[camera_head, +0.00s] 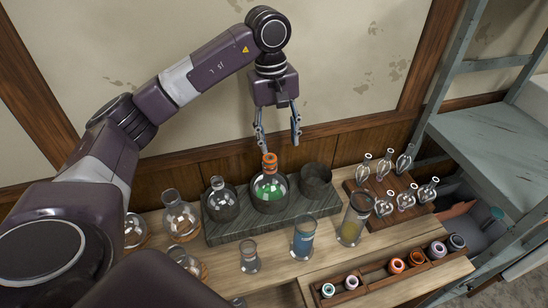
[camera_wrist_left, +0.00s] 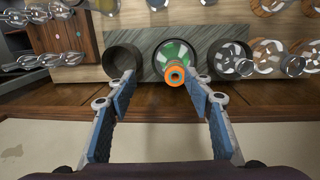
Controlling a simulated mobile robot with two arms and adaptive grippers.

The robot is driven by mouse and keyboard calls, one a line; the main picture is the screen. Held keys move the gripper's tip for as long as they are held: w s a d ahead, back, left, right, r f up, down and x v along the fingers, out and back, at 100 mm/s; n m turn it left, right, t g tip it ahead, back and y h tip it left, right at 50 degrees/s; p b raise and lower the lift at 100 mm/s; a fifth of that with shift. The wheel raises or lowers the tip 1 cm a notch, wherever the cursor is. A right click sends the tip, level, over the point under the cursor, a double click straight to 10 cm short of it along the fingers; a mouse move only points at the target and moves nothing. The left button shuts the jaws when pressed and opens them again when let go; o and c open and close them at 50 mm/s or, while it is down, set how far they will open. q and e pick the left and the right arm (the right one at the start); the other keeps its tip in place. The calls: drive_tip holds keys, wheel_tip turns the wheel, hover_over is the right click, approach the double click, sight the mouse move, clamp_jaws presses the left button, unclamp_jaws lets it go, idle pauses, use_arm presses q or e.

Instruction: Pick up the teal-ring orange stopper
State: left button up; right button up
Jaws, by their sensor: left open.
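An orange stopper (camera_head: 269,160) sits upright in the neck of a round flask (camera_head: 268,188) with green liquid. In the left wrist view the stopper (camera_wrist_left: 175,75) shows end-on as an orange ring with a grey middle; its teal ring is hard to make out. The flask rests in a dark round holder, the middle one on a grey-green slab (camera_head: 232,230). My left gripper (camera_head: 278,143) points down just above the stopper, fingers apart with nothing between them. In the left wrist view the stopper lies between and beyond the fingertips (camera_wrist_left: 161,82). My right gripper is not seen.
Cylinders with blue (camera_head: 303,240) and yellow (camera_head: 352,222) liquid stand in front. A wooden rack (camera_head: 380,283) holds several stoppers, some orange. Small flasks fill a board (camera_head: 415,208) at right.

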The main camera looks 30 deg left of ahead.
sight(270, 154)
use_arm(q)
drive_tip(key=a, duration=0.1)
drive_tip(key=a+r+y, duration=0.1)
drive_tip(key=a, duration=0.1)
drive_tip(key=shift+s+a, duration=0.15)
drive_tip(key=shift+s, duration=0.05)
wheel_tip(270, 154, down, 2)
drive_tip(key=shift+s+f+p, duration=0.1)
drive_tip(key=shift+p, duration=0.4)
drive_tip(key=f+p, duration=0.2)
drive_tip(key=f, duration=0.2)
drive_tip(key=shift+d+f+p, duration=0.35)
drive_tip(key=shift+d+p, duration=0.05)
drive_tip(key=shift+f, duration=0.35)
drive_tip(key=shift+c, duration=0.3)
drive_tip(key=c, duration=1)
